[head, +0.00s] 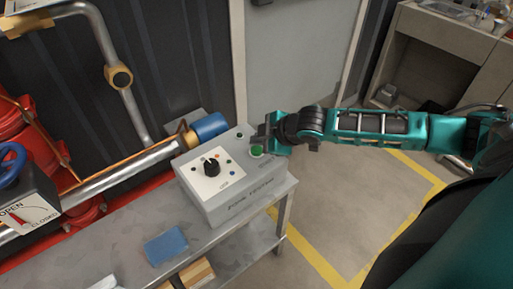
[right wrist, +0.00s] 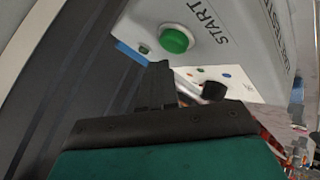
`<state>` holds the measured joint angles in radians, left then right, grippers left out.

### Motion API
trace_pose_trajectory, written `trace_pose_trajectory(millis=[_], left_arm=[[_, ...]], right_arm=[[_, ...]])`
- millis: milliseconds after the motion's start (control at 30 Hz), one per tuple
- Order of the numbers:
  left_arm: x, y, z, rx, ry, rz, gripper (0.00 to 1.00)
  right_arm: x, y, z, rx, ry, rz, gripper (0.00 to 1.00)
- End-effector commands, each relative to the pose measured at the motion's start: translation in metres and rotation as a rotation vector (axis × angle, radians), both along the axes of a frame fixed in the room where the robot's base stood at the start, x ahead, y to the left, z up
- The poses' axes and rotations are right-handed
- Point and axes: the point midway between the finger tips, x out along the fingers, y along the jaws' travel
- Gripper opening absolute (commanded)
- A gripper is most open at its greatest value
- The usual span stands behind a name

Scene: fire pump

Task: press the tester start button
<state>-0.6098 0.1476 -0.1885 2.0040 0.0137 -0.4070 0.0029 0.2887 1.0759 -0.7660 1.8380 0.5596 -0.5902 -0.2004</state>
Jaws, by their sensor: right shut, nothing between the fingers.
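The pump tester (head: 238,192) is a grey box on the bench, with a white dial panel and a black knob (head: 211,167). Its green start button (head: 256,152) is on the top face near the right rear corner; in the right wrist view the button (right wrist: 174,40) shows whole, beside the word START. My right gripper (head: 262,140) is shut and empty, just behind the button in the head view. In the right wrist view its fingertips (right wrist: 158,68) are near the button, with a visible gap in the picture. My left gripper is not in view.
A blue item (head: 166,246) lies on the grey bench (head: 122,225). Open floor with yellow lines (head: 330,215) lies to the right. A cabinet (head: 430,50) stands at the back right.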

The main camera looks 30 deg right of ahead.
Motion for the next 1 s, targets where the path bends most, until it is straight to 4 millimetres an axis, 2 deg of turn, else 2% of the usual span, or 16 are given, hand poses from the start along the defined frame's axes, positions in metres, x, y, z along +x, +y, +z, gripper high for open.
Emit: trace_pose_trajectory(millis=[367, 1000], left_arm=[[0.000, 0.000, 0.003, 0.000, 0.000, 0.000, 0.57], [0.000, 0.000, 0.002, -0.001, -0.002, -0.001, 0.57]], right_arm=[[0.000, 0.000, -0.009, 0.000, 0.002, -0.001, 0.00], [0.000, 0.000, -0.012, 0.000, 0.000, 0.000, 0.00]])
